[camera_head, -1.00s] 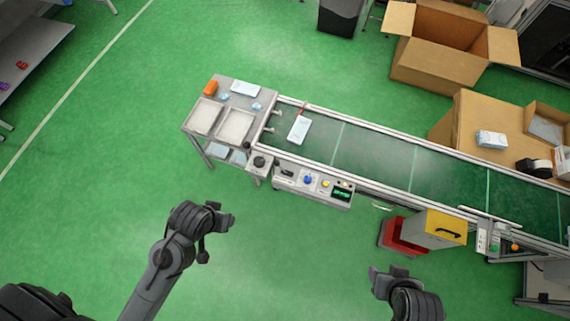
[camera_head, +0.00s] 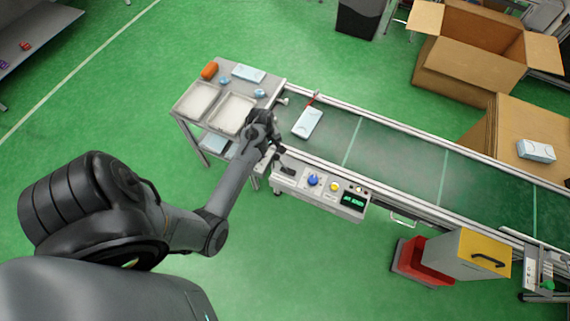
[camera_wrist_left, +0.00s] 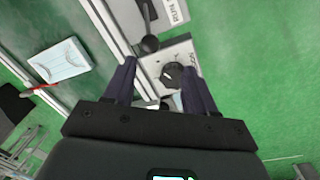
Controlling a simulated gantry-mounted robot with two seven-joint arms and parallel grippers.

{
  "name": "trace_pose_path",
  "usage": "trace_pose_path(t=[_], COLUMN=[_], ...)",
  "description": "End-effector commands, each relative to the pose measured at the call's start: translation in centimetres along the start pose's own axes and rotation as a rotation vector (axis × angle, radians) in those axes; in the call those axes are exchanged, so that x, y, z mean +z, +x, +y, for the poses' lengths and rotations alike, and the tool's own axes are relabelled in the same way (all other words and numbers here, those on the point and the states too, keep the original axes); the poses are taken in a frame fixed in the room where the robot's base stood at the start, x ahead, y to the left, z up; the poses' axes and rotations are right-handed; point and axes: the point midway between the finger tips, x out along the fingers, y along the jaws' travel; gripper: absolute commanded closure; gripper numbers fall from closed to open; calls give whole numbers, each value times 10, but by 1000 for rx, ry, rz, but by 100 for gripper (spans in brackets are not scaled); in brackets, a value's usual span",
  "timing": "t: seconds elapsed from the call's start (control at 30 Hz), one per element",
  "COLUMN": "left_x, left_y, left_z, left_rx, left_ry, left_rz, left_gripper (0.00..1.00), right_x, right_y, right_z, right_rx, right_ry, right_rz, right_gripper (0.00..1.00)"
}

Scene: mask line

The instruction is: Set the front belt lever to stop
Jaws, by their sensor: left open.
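The front control panel (camera_head: 330,196) sits on the near side of the belt, at its left end. Its black lever (camera_head: 287,170) shows as a dark bar at the panel's left end. In the left wrist view the lever's ball knob (camera_wrist_left: 150,43) is just beyond the fingers, beside a label reading RUN. I cannot tell its setting surely. My left gripper (camera_head: 274,148) is at the left end of the panel, above a small box with a black rotary knob (camera_wrist_left: 172,75). In the wrist view its fingers (camera_wrist_left: 158,65) are apart and empty. My right gripper is out of view.
A white mask pack (camera_head: 307,123) lies on the belt (camera_head: 400,162). A blue button (camera_head: 313,180), a yellow button (camera_head: 334,187) and a green display (camera_head: 353,200) are right of the lever. A side table with trays (camera_head: 236,113) stands left. A yellow-topped box (camera_head: 484,250) stands right.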

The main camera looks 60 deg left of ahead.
Motion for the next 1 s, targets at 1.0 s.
trace_pose_path(t=[1.0], left_x=[1], left_y=[107], left_z=[17], left_rx=[27], left_ry=[4], left_rz=[1], left_gripper=[44], right_x=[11], right_y=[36], right_z=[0], right_rx=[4], right_ry=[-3], right_rz=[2], right_gripper=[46])
